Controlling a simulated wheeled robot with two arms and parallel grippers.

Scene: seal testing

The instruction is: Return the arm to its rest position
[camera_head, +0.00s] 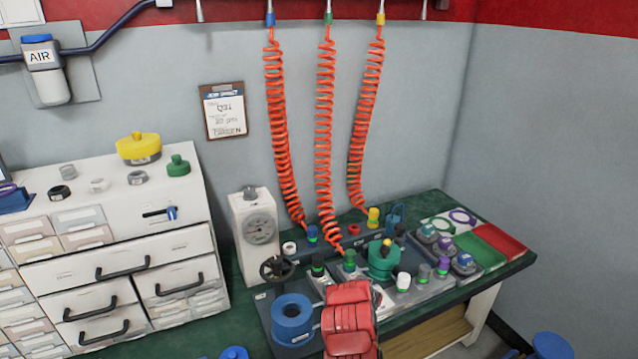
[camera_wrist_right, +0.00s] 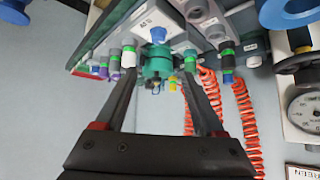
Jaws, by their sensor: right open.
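My right gripper (camera_wrist_right: 157,74) is open in the right wrist view, its two dark fingers spread with nothing held between them. Beyond the fingertips is a green round fitting (camera_wrist_right: 157,62), which stands on the bench in the head view (camera_head: 384,258). I cannot tell the exact gap between them. In the head view a red arm part of mine (camera_head: 349,318) reaches over the bench's front edge and hides what is behind it; the fingers cannot be made out there. My left gripper is in neither view.
A blue ring-shaped part (camera_head: 291,318) lies just left of the arm. A gauge box (camera_head: 257,230) and handwheel (camera_head: 277,268) stand behind. Orange coiled hoses (camera_head: 325,130) hang down to the bench. Red and green trays (camera_head: 498,241) are at right; a drawer cabinet (camera_head: 120,255) is at left.

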